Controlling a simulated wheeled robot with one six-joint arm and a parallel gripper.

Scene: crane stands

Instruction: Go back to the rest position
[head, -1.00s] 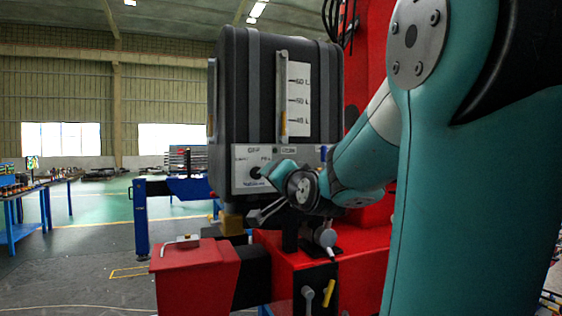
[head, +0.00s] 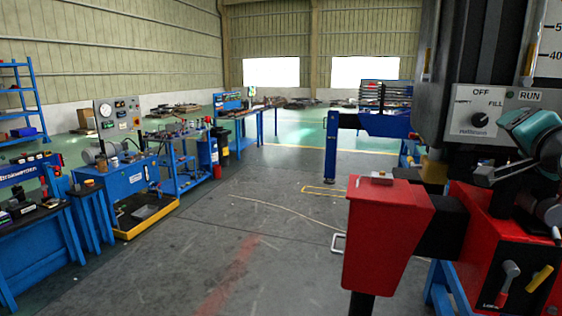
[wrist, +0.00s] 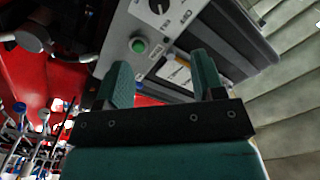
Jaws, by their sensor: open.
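My gripper (head: 492,174) shows at the right edge of the head view, in front of and below the grey control panel (head: 462,127). Its two fingers stand apart with nothing between them; the wrist view shows this gap too (wrist: 162,72). Most of my arm is outside the head view.
A red box-shaped part (head: 388,235) with a small handle on its side stands left of the panel. A lever (head: 508,280) and a yellow handle (head: 540,278) sit below my gripper. Blue workbenches (head: 125,185) line the left. The grey floor (head: 235,235) between is clear.

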